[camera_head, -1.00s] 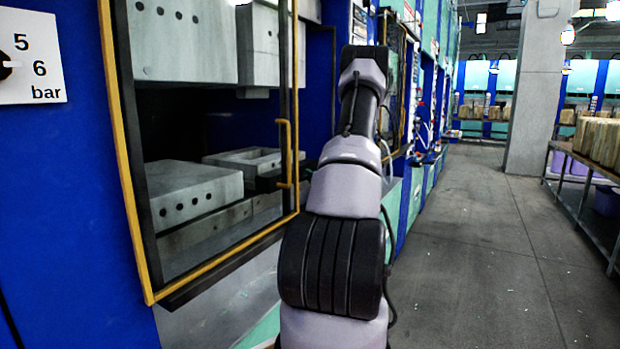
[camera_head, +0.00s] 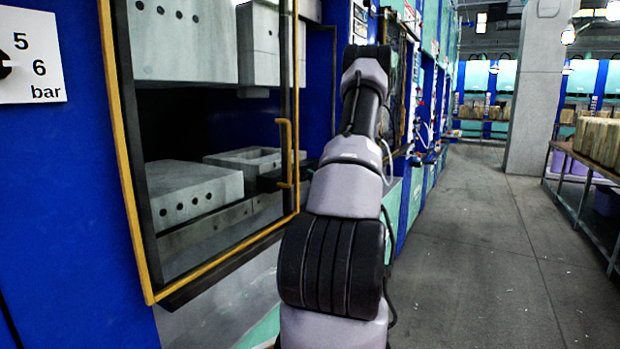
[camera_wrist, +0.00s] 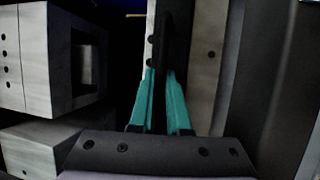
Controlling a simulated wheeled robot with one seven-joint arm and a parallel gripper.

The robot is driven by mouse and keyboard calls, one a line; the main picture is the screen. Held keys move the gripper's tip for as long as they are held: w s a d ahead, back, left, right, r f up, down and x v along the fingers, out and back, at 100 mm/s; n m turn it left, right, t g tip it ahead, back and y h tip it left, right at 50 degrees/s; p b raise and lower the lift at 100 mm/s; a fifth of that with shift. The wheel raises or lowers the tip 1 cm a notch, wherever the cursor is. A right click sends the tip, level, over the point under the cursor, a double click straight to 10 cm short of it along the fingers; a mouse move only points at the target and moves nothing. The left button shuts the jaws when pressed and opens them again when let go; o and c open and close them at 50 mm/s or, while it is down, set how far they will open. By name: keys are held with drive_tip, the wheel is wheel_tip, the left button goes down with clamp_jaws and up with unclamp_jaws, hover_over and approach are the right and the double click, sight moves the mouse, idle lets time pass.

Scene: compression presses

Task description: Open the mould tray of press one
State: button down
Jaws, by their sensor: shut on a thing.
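The press (camera_head: 150,130) with a yellow-edged window frame stands at the left in the head view. Inside it, a grey tray-like block with a hollow top (camera_head: 245,156) sits behind a lower grey block with holes (camera_head: 190,190). In the wrist view my gripper (camera_wrist: 162,78) has two teal fingers, shut on a dark upright bar (camera_wrist: 163,45). The bar stands close to a pale plate with dark holes (camera_wrist: 207,60). I cannot tell whether this bar is the mould tray's handle. In the head view my arm hides the gripper and the grasp.
A yellow door handle (camera_head: 285,150) is on the window frame, left of my arm. Upper grey blocks (camera_head: 180,40) hang above the lower ones. An open aisle floor (camera_head: 480,240) lies at the right, with a rack (camera_head: 585,160) of pale stacks along its far side.

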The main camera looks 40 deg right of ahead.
drive_tip(key=s+d, duration=0.4)
drive_tip(key=s, duration=0.4)
drive_tip(key=s+d, duration=0.4)
drive_tip(key=s, duration=0.5)
drive_tip(key=shift+s+r, duration=0.2)
drive_tip(key=shift+s, duration=0.1)
drive_tip(key=c, duration=1.2)
unclamp_jaws()
drive_tip(key=shift+s+a+r, duration=0.1)
drive_tip(key=shift+s+a, duration=0.05)
drive_tip(key=o, duration=0.3)
drive_tip(key=shift+a, duration=0.1)
drive_tip(key=shift+w+a+f, duration=0.1)
drive_tip(key=shift+w+f, duration=0.15)
drive_tip(key=shift+s, duration=0.1)
drive_tip(key=s, duration=0.3)
drive_tip(key=s+f, duration=0.1)
drive_tip(key=s, duration=0.3)
drive_tip(key=s+f, duration=0.1)
drive_tip(key=s, duration=0.2)
drive_tip(key=shift+s, duration=0.2)
